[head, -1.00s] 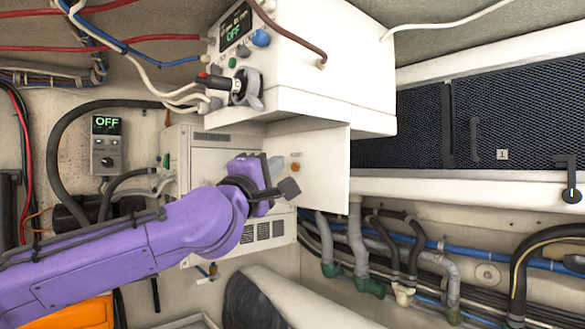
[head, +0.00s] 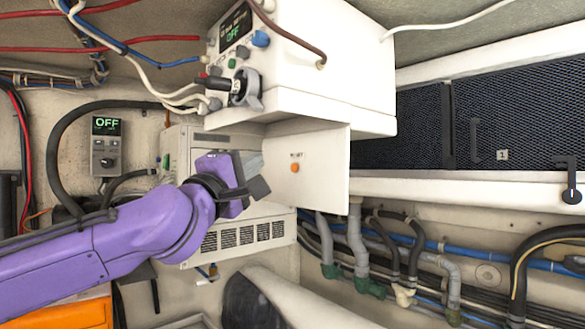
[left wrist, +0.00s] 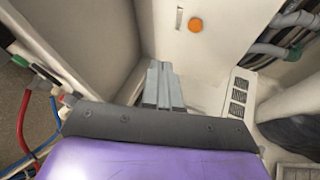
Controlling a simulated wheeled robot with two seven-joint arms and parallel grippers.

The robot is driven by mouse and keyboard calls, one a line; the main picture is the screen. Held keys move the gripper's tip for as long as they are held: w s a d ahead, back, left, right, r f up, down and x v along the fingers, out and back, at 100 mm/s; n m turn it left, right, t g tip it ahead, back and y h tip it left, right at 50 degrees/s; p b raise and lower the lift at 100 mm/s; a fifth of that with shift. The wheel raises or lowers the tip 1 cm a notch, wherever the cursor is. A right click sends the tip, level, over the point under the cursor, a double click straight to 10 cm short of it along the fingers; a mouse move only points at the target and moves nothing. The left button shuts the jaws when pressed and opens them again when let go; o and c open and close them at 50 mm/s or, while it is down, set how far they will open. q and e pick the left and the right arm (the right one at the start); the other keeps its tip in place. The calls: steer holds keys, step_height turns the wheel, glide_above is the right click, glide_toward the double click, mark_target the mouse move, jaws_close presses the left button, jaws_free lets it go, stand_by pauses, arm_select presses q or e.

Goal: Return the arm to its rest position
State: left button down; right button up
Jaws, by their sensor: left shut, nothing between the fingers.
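My left arm, purple, comes in from the left in the head view. Its gripper (head: 255,174) is in front of the white panel and left of the orange button (head: 295,168), apart from it. In the left wrist view the grey fingers (left wrist: 162,88) lie together, shut with nothing between them. The orange button also shows in the left wrist view (left wrist: 195,25), above and beyond the fingertips. My right gripper is in neither view.
A white unit (head: 310,60) with an OFF display and knobs overhangs the gripper. A small control box (head: 106,148) also reads OFF. A vented white cabinet (head: 240,236) stands behind the arm. Hoses and pipes (head: 360,250) run along the lower right. Dark mesh panels (head: 520,110) are at right.

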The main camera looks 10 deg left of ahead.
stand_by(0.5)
